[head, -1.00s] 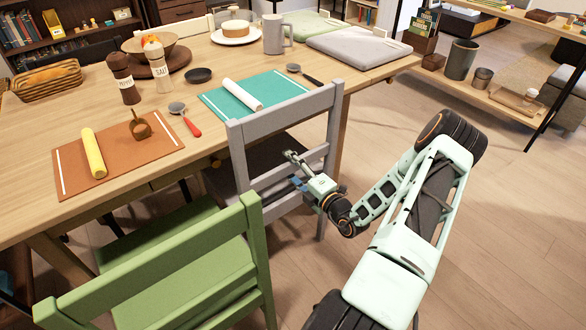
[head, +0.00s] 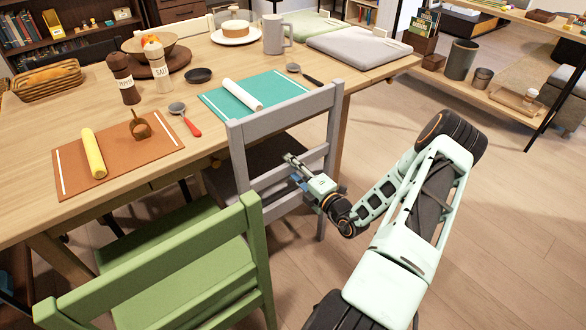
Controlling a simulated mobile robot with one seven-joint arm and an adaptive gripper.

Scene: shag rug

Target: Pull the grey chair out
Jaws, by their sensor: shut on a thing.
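The grey chair (head: 285,112) stands at the near long side of the wooden table, its backrest facing me and its dark seat (head: 217,178) partly under the tabletop. My gripper (head: 297,168) is at the chair's backrest, shut on its lower grey slat (head: 268,180) from the near side. Part of the fingers is hidden by the slat and the gripper body. The chair is upright.
A green chair (head: 180,265) stands close on the left of the grey chair. The wooden table (head: 175,110) carries mats, shakers, a mug and other items. Wooden floor (head: 480,220) is open on the right, before a low shelf (head: 500,90).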

